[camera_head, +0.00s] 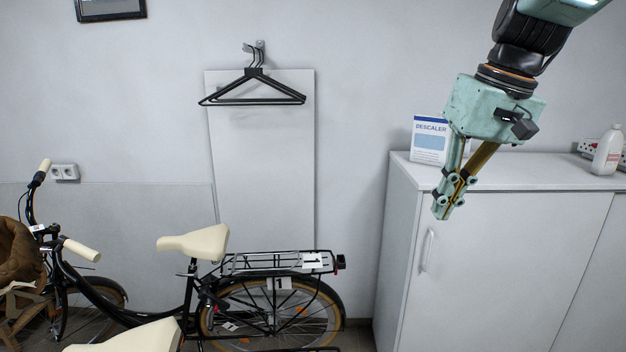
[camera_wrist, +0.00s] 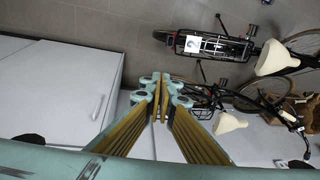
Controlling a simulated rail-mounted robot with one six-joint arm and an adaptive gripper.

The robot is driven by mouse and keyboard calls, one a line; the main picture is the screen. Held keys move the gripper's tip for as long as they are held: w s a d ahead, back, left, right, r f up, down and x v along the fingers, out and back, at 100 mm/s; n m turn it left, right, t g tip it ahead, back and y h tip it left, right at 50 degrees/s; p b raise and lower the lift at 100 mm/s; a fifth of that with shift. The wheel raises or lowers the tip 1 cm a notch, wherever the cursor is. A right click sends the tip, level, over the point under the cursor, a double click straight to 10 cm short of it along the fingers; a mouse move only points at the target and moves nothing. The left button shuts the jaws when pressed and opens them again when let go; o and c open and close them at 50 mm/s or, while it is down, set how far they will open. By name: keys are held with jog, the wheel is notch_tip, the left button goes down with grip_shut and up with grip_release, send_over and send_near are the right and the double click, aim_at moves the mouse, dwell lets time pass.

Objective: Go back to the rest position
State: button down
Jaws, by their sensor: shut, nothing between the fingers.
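My gripper (camera_head: 441,214) hangs from the arm at the upper right in the head view, pointing down and slightly left. It is in front of the white cabinet (camera_head: 480,262), near the cabinet's left edge and handle. Its fingers are together and hold nothing. In the wrist view, my gripper (camera_wrist: 160,82) shows teal and yellow fingers meeting at the tips, with the floor and bicycles beyond. No dryer can be made out in either view.
A descaler box (camera_head: 429,140) and a white bottle (camera_head: 608,150) stand on the cabinet top. A black bicycle (camera_head: 185,310) with cream saddles around it fills the lower left. Black hangers (camera_head: 253,88) hang on the wall panel. Open air lies between gripper and bicycle.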

jog(key=s+a+f+h, duration=0.1)
jog(key=s+a+f, duration=0.1)
jog(key=s, duration=1.3)
jog(key=s+a+f+m+t+h, duration=0.1)
jog(key=s+f, duration=0.3)
jog(key=s, duration=1.1)
jog(key=shift+s+a+t, duration=0.3)
jog(key=shift+s+a, duration=0.1)
jog(key=shift+a, duration=0.15)
